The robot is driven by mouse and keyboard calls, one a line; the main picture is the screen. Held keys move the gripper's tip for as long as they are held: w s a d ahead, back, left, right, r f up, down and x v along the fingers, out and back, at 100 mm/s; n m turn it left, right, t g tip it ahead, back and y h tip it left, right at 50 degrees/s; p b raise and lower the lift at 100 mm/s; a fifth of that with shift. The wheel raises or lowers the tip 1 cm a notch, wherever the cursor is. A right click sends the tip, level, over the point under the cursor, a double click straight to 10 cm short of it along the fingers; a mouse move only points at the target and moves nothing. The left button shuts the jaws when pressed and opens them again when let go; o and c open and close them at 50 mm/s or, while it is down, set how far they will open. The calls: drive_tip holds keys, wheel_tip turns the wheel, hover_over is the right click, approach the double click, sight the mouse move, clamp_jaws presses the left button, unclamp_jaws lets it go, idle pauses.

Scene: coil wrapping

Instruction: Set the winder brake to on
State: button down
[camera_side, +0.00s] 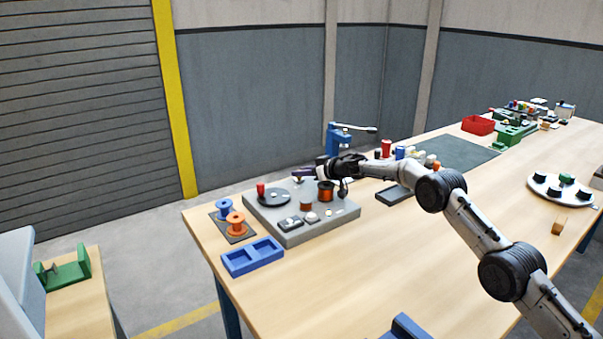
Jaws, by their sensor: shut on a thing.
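The winder is a grey base (294,239) at the left end of the table. It carries a black disc (275,198), a red knob (261,190), a copper-coloured coil (325,192) and several small controls (311,217) along its front. My gripper (319,173) reaches in from the right over the back of the winder. It is shut on a small part there, close to a dark purplish piece (303,172). The fingers and wrist hide most of what is held. I cannot tell from this view whether it is the brake handle, or how the brake is set.
Blue and orange spools (236,224) stand on a dark mat left of the winder. A blue two-pocket tray (253,257) lies in front. A blue press (338,142) stands behind my gripper.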

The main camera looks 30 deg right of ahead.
sight(311, 181)
drive_tip(key=shift+d, duration=1.7)
drive_tip(key=c, duration=0.7)
unclamp_jaws()
drive_tip(key=shift+o, duration=0.2)
drive_tip(key=shift+s, duration=0.1)
drive_tip(key=v, duration=1.3)
drive_tip(key=shift+s+r, duration=0.1)
drive_tip(key=shift+s, duration=0.2)
